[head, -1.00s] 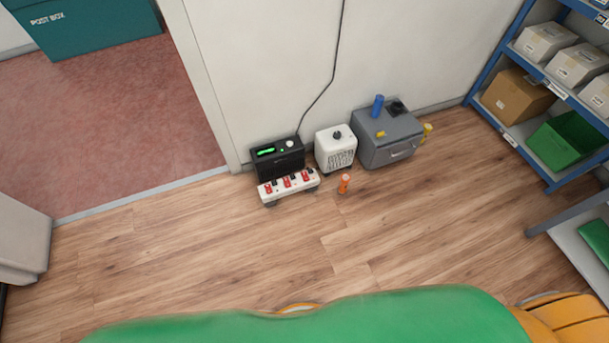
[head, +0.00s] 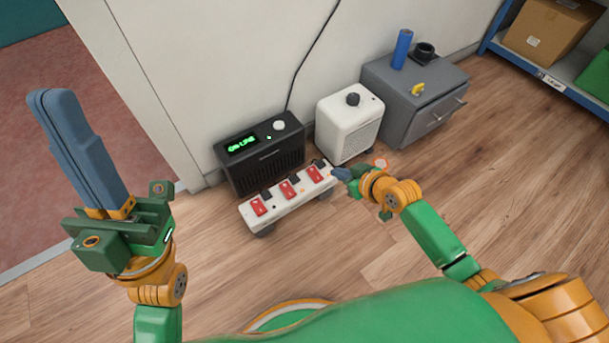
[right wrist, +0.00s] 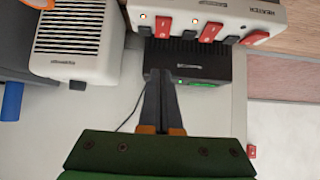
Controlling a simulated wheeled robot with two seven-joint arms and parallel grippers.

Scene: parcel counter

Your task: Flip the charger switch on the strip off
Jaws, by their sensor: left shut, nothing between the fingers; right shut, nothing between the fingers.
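The white power strip (head: 285,203) lies on the floor in front of a black box. It has three red switches: left (head: 259,206), middle (head: 288,189) and right (head: 315,173), with black plugs behind them. In the right wrist view the strip (right wrist: 225,8) is at the top, with "HEATER" readable at its right end; I cannot read a charger label. My right gripper (head: 340,173) is shut and empty at the strip's right end in the head view; its fingers also show in the right wrist view (right wrist: 159,76). My left gripper (head: 48,98) is shut and empty, raised at the left.
The black box (head: 262,155) shows green lit text and has a cable up the wall. A white heater-like box (head: 349,125) and a grey cabinet (head: 412,95) stand to its right. Shelving (head: 515,62) is at the upper right. The floor in front of the strip is open.

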